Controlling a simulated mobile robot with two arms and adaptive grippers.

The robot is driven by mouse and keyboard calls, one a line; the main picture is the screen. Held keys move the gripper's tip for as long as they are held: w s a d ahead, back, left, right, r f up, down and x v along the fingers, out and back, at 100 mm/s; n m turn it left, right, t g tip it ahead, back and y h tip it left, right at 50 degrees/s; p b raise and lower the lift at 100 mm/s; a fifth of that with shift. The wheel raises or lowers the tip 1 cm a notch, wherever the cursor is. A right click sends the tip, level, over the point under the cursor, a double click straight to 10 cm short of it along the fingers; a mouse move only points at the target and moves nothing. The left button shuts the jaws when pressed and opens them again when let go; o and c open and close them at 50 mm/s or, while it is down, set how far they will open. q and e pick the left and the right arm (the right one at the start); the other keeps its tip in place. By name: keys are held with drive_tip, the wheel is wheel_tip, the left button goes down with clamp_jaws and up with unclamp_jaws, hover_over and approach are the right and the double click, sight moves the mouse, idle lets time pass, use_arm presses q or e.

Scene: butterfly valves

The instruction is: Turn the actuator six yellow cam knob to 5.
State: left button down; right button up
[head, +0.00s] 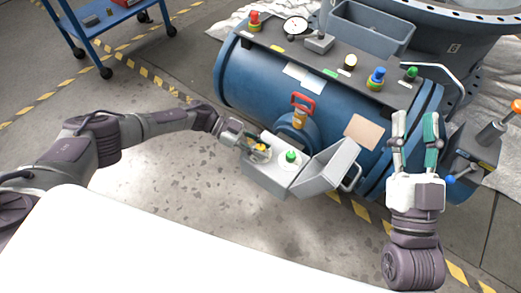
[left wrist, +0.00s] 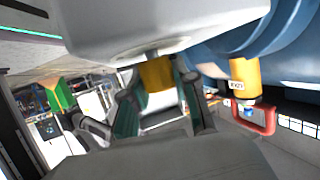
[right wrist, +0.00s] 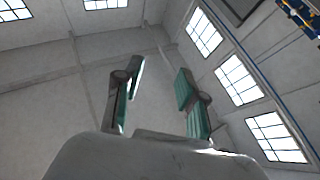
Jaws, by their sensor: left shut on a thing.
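In the head view the open grey actuator box (head: 262,184) sits at the front of the blue cylinder. It holds a yellow knob (head: 260,147) and a green knob (head: 291,156) on a pale dial. My left gripper (head: 257,150) is at the yellow knob with its fingers around it. In the left wrist view the yellow knob (left wrist: 157,75) sits between the teal pads of my left gripper (left wrist: 158,92), which is shut on it. The knob's scale numbers cannot be read. My right gripper (head: 415,128) is raised, open and empty; its parted fingers (right wrist: 162,92) show in the right wrist view.
The box's grey lid (head: 327,168) hangs open to the right. A red-handled valve (head: 302,105) with a yellow stem rises behind the box.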

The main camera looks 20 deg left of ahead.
use_arm(q)
drive_tip(key=shift+m+g+b, duration=0.4)
drive_tip(key=shift+m+g, duration=0.1)
drive_tip(key=shift+g, duration=0.1)
use_arm(e)
drive_tip(key=shift+s+d+r+t+y, duration=0.1)
drive_tip(key=shift+s+r+t+y, duration=0.25)
drive_tip(key=shift+s+r+t, duration=0.55)
drive_tip(key=shift+s+d+r+t+y, duration=0.1)
drive_tip(key=shift+s+r+t+y, duration=0.25)
drive_tip(key=shift+s+r+t, duration=0.5)
drive_tip(key=shift+w+r, duration=0.15)
use_arm(q)
drive_tip(key=c, duration=0.9)
unclamp_jaws()
drive_tip(key=shift+o, duration=0.2)
drive_tip(key=v, duration=1.2)
